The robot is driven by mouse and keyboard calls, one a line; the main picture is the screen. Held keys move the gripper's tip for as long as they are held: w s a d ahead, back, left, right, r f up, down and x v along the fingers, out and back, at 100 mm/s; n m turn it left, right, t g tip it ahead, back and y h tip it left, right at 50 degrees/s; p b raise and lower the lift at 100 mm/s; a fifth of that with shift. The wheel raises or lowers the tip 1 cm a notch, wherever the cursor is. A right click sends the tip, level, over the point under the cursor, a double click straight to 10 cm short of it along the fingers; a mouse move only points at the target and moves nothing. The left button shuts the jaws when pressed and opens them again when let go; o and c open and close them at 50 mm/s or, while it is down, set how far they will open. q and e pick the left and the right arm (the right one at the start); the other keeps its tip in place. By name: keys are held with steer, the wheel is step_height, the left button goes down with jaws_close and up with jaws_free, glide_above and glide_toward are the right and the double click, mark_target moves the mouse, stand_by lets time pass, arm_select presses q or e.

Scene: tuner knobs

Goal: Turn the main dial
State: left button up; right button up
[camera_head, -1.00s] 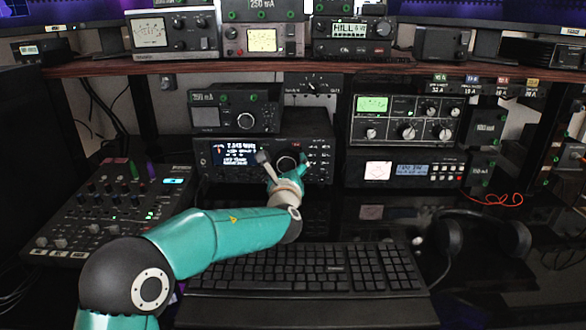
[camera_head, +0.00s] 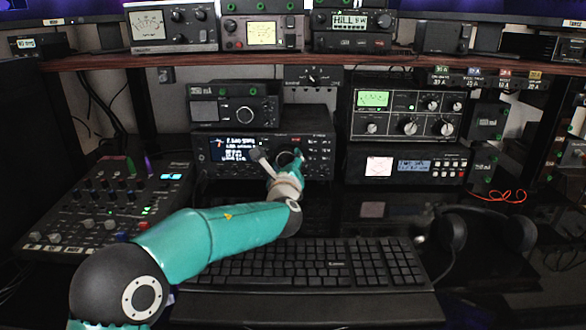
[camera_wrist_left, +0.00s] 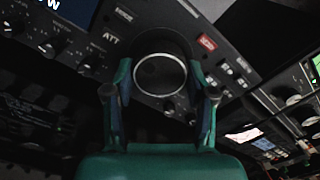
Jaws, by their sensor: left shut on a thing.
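The main dial (camera_wrist_left: 160,74) is a large round dark knob with a bright ring, on the front of a black radio (camera_head: 262,165) with a lit screen. It fills the middle of the left wrist view and is partly hidden by my gripper in the head view. My left gripper (camera_wrist_left: 160,85) has its teal fingers on either side of the dial and is shut on it. In the head view the left gripper (camera_head: 285,164) reaches the radio's front, right of the screen. My right gripper is not in view.
A keyboard (camera_head: 320,268) lies below my left arm. A mixer (camera_head: 105,205) stands at the left. Other radio units (camera_head: 405,115) stand at the right, and headphones (camera_head: 478,232) lie at the right front. A shelf (camera_head: 430,68) with more devices runs above.

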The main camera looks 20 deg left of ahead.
arm_select(q)
steer(key=o, duration=1.2)
steer(key=shift+c, duration=0.2)
steer(key=shift+s, duration=0.1)
steer(key=v, duration=1.1)
steer(key=shift+s+d, duration=0.1)
steer(key=shift+s, duration=0.3)
